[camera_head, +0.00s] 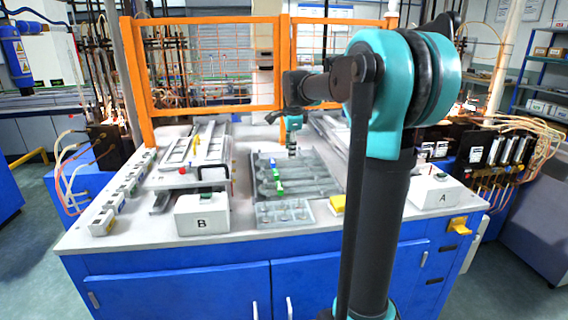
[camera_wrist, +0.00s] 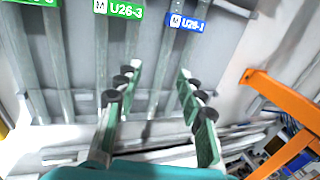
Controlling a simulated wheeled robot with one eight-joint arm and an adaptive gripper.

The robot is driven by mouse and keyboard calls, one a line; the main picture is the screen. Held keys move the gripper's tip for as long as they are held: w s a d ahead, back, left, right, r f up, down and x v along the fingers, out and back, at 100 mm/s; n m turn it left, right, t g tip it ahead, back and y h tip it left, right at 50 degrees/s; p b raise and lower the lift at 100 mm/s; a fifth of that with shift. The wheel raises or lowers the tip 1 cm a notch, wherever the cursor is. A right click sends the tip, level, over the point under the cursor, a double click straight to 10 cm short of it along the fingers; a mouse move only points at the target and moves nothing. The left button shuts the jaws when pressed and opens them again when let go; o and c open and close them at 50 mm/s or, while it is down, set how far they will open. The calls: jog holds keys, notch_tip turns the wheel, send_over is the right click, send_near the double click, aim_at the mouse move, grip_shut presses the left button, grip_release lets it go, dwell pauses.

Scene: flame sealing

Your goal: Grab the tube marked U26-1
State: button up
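The tube marked U26-1 carries a blue label (camera_wrist: 188,22) at the top of the wrist view and lies in the grey tray. A tube with a green U26-3 label (camera_wrist: 119,8) lies to its left. My gripper (camera_wrist: 158,75) is open, with one dark-padded finger on each side and nothing seen held between them. The fingers are over the tray, below the labels in the wrist view. I cannot tell how high they are above the tubes. In the head view, my gripper (camera_head: 292,151) points down over the back part of the tray, where the labels are too small to read.
The grey tray (camera_head: 322,187) is mid-table, between box B (camera_head: 202,222) and box A (camera_head: 437,198). An orange frame (camera_head: 210,111) stands at the table's back and also shows at right in the wrist view (camera_wrist: 280,101). A yellow block (camera_head: 337,205) is by the tray.

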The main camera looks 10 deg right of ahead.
aim_at(289, 163)
jog(key=shift+w+x, duration=0.2)
jog(key=shift+x, duration=1.4)
jog(key=shift+w+x, duration=0.15)
jog(key=shift+x, duration=1.45)
jog(key=shift+r, duration=0.1)
jog(key=shift+c, duration=0.4)
grip_shut()
